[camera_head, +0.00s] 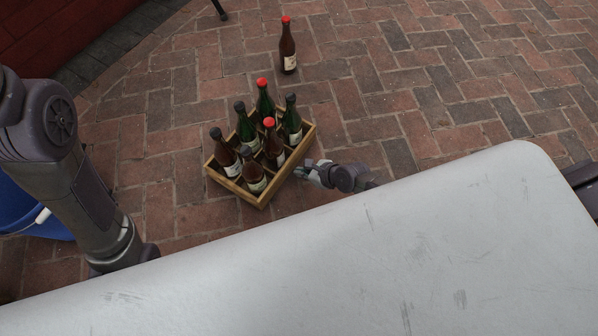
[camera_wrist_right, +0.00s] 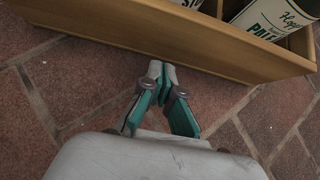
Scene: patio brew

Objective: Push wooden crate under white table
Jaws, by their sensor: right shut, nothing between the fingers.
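The wooden crate (camera_head: 236,194) stands on the brick floor beyond the white table (camera_head: 330,262), with several green and brown bottles upright in it. My right gripper (camera_head: 304,170) is shut and empty, close to the crate's right side. In the right wrist view, its fingertips (camera_wrist_right: 158,66) are at the lower edge of the crate's wooden wall (camera_wrist_right: 190,38); I cannot tell if they touch it. The tabletop hides part of my right arm. My left arm comes in at the left, but its gripper is hidden or out of view.
A single brown bottle (camera_head: 287,48) with a red cap stands on the bricks beyond the crate. A blue bucket (camera_head: 30,212) is at the left behind my left arm. A dark red wall (camera_head: 60,30) is at the upper left. The bricks to the right are clear.

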